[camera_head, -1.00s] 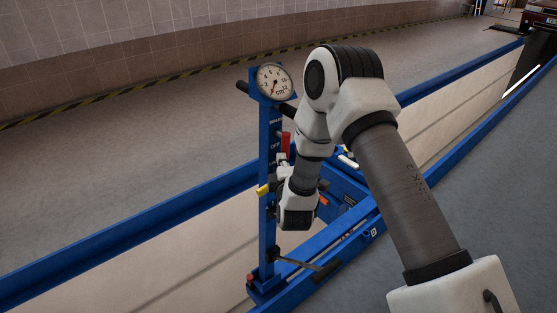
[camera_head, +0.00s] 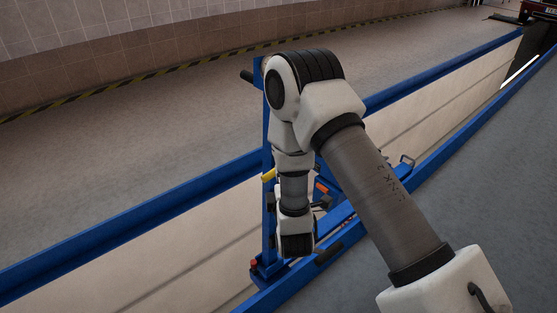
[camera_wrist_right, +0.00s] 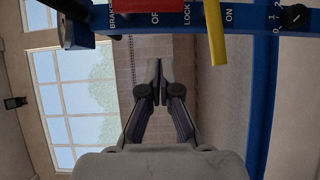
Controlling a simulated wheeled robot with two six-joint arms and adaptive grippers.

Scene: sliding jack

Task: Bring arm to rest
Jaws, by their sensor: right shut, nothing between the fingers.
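My right arm shows in the head view, hanging down in front of the sliding jack's blue post (camera_head: 267,140). The arm hides most of the post and its gauge. In the right wrist view my right gripper (camera_wrist_right: 158,84) is shut and empty. It is apart from the blue panel (camera_wrist_right: 125,19), which crosses the top of that view with BRAKE, LOCK and ON lettering. A red handle (camera_wrist_right: 183,10) and a yellow lever (camera_wrist_right: 215,32) show on the panel. The yellow lever also shows in the head view (camera_head: 268,176). My left gripper is not in view.
Blue rails (camera_head: 130,218) edge a long pit with pale walls (camera_head: 130,270). Grey floor (camera_head: 150,130) is clear beyond it, with a striped line along the tiled wall. A dark red vehicle (camera_head: 538,10) stands at the far right. A window (camera_wrist_right: 75,100) shows in the wrist view.

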